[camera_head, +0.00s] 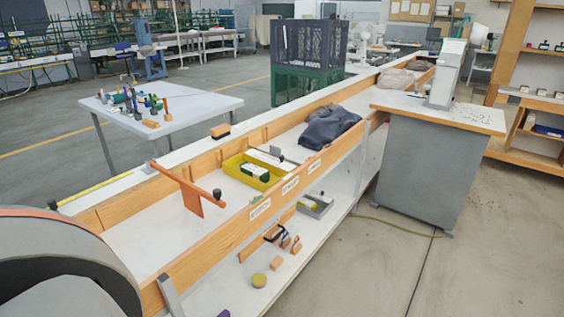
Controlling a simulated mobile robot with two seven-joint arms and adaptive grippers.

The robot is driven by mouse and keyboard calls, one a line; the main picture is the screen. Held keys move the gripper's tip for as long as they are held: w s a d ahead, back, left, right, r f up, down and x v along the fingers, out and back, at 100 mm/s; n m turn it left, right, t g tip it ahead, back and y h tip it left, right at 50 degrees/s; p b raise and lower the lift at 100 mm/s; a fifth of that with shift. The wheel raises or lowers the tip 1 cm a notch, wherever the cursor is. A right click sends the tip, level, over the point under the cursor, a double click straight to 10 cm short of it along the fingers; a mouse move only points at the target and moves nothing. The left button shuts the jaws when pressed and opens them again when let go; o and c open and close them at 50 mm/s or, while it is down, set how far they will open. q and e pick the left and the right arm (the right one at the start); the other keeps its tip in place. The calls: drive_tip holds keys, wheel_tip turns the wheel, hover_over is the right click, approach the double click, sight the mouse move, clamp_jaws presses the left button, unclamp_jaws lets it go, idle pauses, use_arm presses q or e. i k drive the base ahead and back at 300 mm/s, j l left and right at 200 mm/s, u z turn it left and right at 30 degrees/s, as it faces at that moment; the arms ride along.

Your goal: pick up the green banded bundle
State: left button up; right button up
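A yellow tray (233,163) sits in the wood-sided bench trough, near the middle of the view. In it lies a small white bundle with green on it (254,172), which looks like the green banded bundle; its band is too small to make out clearly. A white and dark item (271,160) lies beside it towards the back of the tray. Neither of my grippers shows in this view, so nothing is seen touching the tray or the bundle.
An orange-brown bar (187,185) stands across the trough, left of the tray. A dark cloth (329,127) lies to the tray's right. Small items lie on the lower shelf (230,298). A large grey rounded shape (60,262) fills the lower left.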

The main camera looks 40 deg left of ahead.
sight(260, 174)
drive_tip(key=i+u, duration=0.2)
drive_tip(key=i, duration=0.2)
drive_tip(key=i+l+u, duration=0.25)
drive_tip(key=i, duration=0.2)
drive_tip(key=i+l+u, duration=0.2)
drive_tip(key=i, duration=0.2)
drive_tip(key=i+l+u, duration=0.25)
drive_tip(key=i+u, duration=0.2)
drive_tip(key=i+l+u, duration=0.4)
drive_tip(key=k+j, duration=0.05)
drive_tip(key=k, duration=0.05)
